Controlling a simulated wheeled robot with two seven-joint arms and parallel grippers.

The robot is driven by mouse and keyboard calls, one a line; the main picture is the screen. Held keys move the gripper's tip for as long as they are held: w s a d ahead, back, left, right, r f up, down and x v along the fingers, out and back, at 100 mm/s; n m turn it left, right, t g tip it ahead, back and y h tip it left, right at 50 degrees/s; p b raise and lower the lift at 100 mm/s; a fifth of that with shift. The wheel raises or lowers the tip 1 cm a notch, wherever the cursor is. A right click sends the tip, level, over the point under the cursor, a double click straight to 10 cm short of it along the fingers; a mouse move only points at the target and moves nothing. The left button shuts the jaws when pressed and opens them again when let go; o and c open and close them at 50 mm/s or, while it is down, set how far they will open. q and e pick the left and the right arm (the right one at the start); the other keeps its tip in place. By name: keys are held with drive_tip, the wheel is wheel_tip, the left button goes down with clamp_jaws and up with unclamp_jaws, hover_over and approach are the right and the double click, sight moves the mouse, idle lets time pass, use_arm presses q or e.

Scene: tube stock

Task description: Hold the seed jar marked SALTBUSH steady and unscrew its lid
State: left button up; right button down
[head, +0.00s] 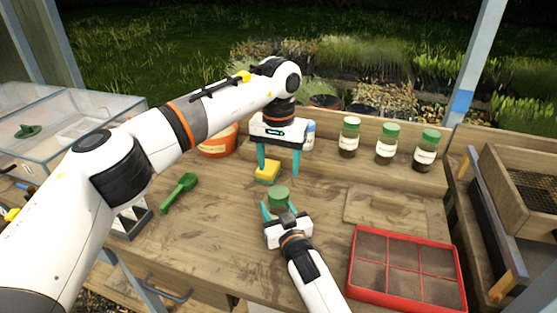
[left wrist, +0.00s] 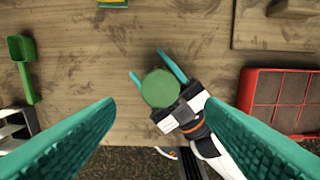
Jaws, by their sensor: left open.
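A jar with a round green lid (head: 278,196) stands on the bench in front of me. Its body and marking are mostly hidden, so I cannot read its name. My right gripper (head: 278,209) has its teal fingers around the jar, below the lid, and looks shut on it. In the left wrist view the green lid (left wrist: 159,88) lies between the right gripper's fingers, near its palm. My left gripper (head: 279,172) is open and empty, pointing down above the bench, beyond and above the lid. Its fingers (left wrist: 160,135) show wide apart in the left wrist view.
Several green-lidded jars with labels, one of them here (head: 387,145), stand at the back. A yellow sponge (head: 267,171), an orange pot (head: 218,144) and a green scoop (head: 179,192) lie left. A red tray (head: 407,308) and a wooden board (head: 385,208) lie right.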

sight(278, 192)
use_arm(q)
wheel_tip(278, 192, down, 8)
drive_tip(key=shift+r, duration=0.15)
drive_tip(key=shift+c, duration=0.2)
